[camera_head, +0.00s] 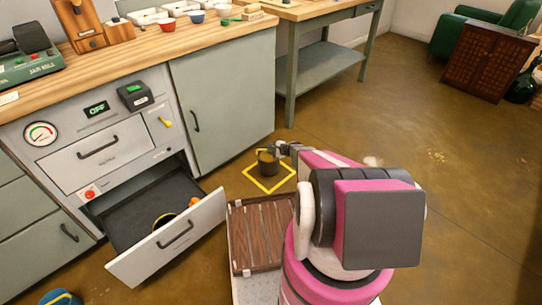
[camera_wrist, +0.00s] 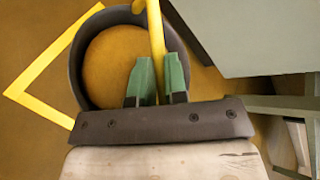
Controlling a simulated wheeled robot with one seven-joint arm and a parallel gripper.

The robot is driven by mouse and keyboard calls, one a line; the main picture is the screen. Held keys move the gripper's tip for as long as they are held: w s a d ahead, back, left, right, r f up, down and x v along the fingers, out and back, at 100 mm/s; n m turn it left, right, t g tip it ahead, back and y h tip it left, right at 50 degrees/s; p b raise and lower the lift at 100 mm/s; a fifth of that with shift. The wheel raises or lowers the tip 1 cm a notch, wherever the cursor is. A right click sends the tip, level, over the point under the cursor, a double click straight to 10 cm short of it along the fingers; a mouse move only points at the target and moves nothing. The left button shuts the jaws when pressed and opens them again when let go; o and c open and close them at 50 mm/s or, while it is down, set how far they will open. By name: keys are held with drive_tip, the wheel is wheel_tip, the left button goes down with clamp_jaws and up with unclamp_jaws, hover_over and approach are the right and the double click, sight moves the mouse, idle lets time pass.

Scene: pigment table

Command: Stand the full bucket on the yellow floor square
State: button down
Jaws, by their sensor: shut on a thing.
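The bucket (camera_head: 267,162) is dark and round with a yellow handle. In the head view it appears over the back part of the yellow floor square (camera_head: 272,190); whether its base touches the floor is hard to tell. In the wrist view, the bucket (camera_wrist: 78,72) shows from above with an ochre fill (camera_wrist: 110,65) inside. The square's outline (camera_wrist: 42,72) shows to its left, partly hidden by the bucket. My gripper (camera_wrist: 157,75) is shut on the yellow handle (camera_wrist: 156,35), its green fingers either side. In the head view my arm partly hides the gripper (camera_head: 283,149).
An open drawer (camera_head: 150,255) juts out at left, with a dark round thing with a yellow rim and an orange thing (camera_head: 194,202) inside. A grey cabinet (camera_head: 225,95) stands behind the square. A slatted brown tray (camera_head: 262,235) is in front. Open floor lies to the right.

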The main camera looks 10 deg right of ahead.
drive_tip(key=shift+f, duration=2)
drive_tip(key=c, duration=1.1)
unclamp_jaws()
drive_tip(key=shift+c, duration=0.2)
